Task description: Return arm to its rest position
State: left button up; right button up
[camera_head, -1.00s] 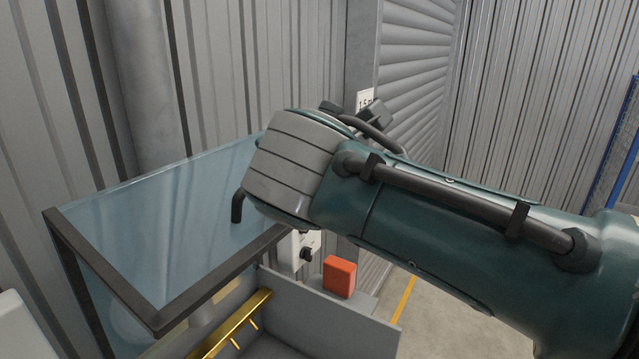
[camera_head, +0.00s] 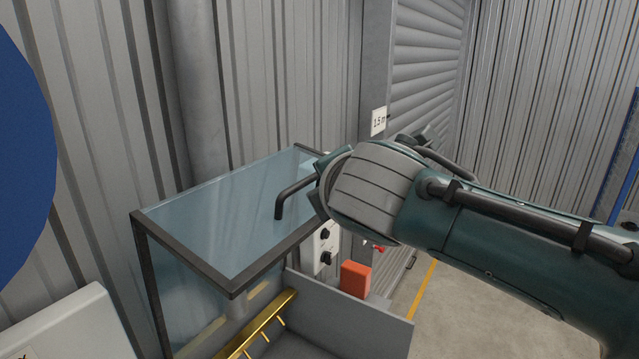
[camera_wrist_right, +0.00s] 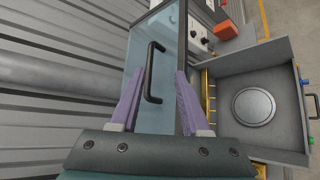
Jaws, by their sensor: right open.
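My right arm (camera_head: 480,230) comes in from the right in the head view. Its gripper is hidden behind the wrist there. In the right wrist view my right gripper (camera_wrist_right: 155,95) is open, its two purple fingers apart. A black handle (camera_wrist_right: 153,72) on a glass cover shows between the fingers in that picture; I cannot tell how far it lies from them. The handle (camera_head: 292,194) and the glass cover (camera_head: 215,215) with its dark frame also show in the head view, left of my wrist. My left gripper is not in view.
A grey bin (camera_wrist_right: 225,95) with a round disc (camera_wrist_right: 254,106) lies beside the cover. An orange block (camera_head: 355,279) stands near a control panel with knobs (camera_head: 325,250). A corrugated wall (camera_head: 270,70) stands close behind. Clear floor (camera_head: 460,300) shows at the lower right.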

jog(key=s+d+f+m+g, duration=0.3)
jog(key=s+f+m, duration=0.25)
jog(key=s, duration=0.35)
jog(key=s+d+f+m+g, duration=0.2)
jog(key=s+f+m, duration=0.3)
jog(key=s+m, duration=0.25)
jog(key=s+d+m+g, duration=0.2)
jog(key=s+d+m, duration=0.2)
jog(key=s, duration=0.6)
jog(key=s+d+m+g+h, duration=0.1)
jog(key=s+d+m, duration=0.4)
jog(key=s, duration=0.6)
jog(key=shift+d+r+g, duration=0.45)
jog(key=shift+d+g, duration=0.2)
jog(key=shift+g, duration=0.25)
